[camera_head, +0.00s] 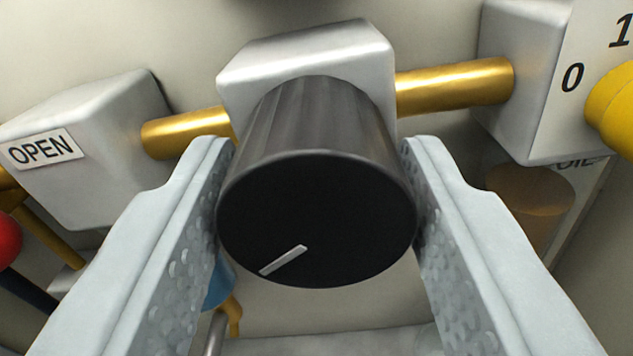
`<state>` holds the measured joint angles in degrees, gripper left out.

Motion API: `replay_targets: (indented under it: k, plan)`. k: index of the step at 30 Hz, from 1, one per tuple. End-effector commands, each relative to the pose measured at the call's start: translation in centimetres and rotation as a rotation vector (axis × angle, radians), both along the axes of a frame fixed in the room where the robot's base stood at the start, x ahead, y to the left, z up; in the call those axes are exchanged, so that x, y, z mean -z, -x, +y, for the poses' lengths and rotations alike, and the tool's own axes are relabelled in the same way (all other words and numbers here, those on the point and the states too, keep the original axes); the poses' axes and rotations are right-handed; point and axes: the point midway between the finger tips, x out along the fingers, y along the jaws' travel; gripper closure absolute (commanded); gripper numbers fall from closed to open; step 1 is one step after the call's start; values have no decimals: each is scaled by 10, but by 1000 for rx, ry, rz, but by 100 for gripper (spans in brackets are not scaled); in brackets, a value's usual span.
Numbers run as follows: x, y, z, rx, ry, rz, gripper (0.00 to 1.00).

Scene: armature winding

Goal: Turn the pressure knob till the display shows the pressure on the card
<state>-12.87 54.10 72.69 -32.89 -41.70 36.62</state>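The black pressure knob (316,205) faces me in the middle of the view, mounted on a grey metal block (310,55). A white pointer mark (284,260) on its face sits below the centre and slants down to the left. My gripper (318,150) has one finger on each side of the knob, and both fingers appear to press against its rim. The display and the card with the pressure are not in view.
A brass pipe (455,85) runs through the block to grey housings on both sides. The left one bears an OPEN label (42,149). A yellow part (612,108) is beside a numbered dial plate at right. A red ball (6,240) shows at far left.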

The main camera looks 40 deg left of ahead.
Motion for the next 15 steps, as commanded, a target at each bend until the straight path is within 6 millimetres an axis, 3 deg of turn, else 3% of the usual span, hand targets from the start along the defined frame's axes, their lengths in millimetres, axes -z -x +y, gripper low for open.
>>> replay_targets:
  k: [1,4,15]
  plan:
    - [0,0,0,0,0,0,66]
    - [0,0,0,0,0,0,83]
    - [0,0,0,0,60,-40,83]
